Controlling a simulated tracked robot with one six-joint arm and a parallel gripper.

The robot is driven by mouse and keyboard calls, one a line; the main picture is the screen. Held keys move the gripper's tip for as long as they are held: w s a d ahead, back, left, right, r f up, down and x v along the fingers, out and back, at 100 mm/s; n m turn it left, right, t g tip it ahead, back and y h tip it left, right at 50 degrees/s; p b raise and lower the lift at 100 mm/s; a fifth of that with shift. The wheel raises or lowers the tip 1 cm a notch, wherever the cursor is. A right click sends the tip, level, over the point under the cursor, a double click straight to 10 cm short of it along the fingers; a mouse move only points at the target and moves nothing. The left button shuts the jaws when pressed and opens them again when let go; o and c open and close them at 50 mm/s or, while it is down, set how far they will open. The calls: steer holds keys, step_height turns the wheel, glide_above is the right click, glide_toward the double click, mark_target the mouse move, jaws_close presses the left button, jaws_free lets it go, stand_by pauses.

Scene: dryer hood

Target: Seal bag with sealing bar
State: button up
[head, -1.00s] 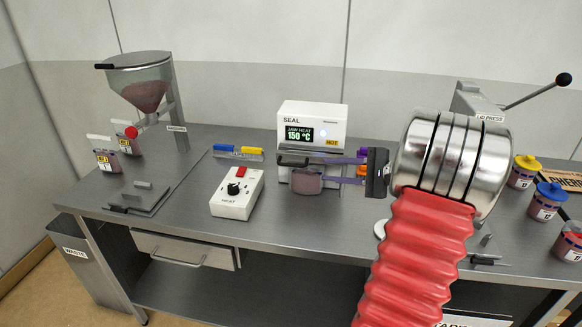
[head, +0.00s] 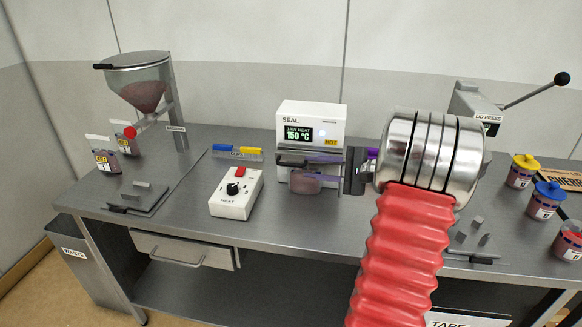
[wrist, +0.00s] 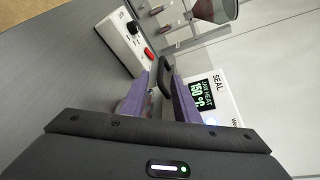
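The white sealer (head: 312,119), marked SEAL, stands at the back middle of the bench. Its screen reads JAW HEAT 150 °C. A dark bar with a black handle (head: 291,160) is at its front; the handle also shows in the wrist view (wrist: 166,75). A clear bag with reddish-brown contents (head: 305,184) is below the bar, partly hidden by my gripper. My gripper (head: 307,169) reaches in from the right at the sealer's front. In the wrist view its purple fingers (wrist: 160,88) are apart, on either side of the handle; contact cannot be told.
A white HEAT box (head: 236,194) with a red switch and black knob stands left of the sealer. Blue and yellow clips (head: 238,150) lie behind it. A hopper (head: 144,85) and filled bags (head: 106,161) are at left. Lidded jars (head: 547,200) and a lid press (head: 475,105) are at right.

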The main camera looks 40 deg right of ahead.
mark_target(293, 165)
steer(key=x, duration=0.7)
steer(key=shift+w+f, duration=0.1)
steer(key=shift+w, duration=0.15)
steer(key=shift+c, duration=0.3)
jaws_close()
steer(key=shift+s+a+f, duration=0.1)
